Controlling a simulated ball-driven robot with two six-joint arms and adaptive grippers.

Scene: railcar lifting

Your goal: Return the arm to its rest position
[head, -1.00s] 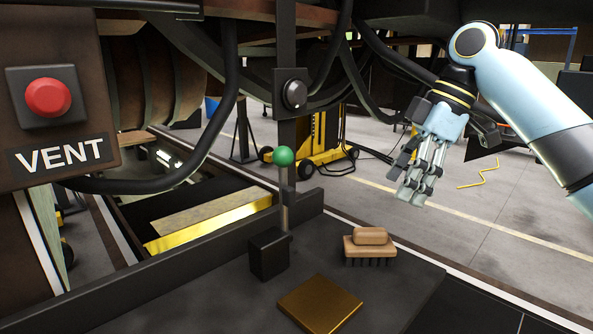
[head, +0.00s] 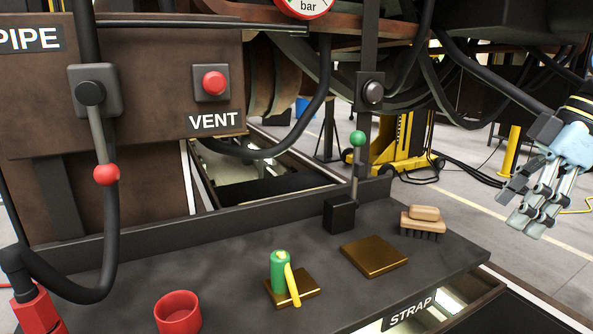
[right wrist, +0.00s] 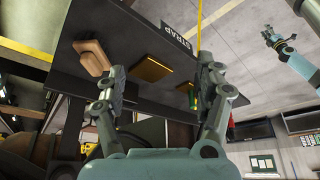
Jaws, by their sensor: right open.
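My right gripper (head: 535,200) is at the right edge of the head view, open and empty, in the air beyond the right end of the dark bench (head: 225,270). Its arm is mostly cut off by the frame edge. In the right wrist view its two fingers (right wrist: 158,95) stand wide apart with nothing between them, and the bench lies beyond them. My left gripper is not in the head view. Part of another light-blue arm (right wrist: 300,68) shows at the upper right of the right wrist view; its jaw state is unclear.
On the bench are a wooden brush (head: 422,224), a brass plate (head: 374,256), a green-knobbed lever (head: 357,140), a green and yellow item (head: 280,272) and a red cup (head: 177,312). Behind stand the VENT panel (head: 150,130) and a yellow jack (head: 400,150). Floor right of the bench is open.

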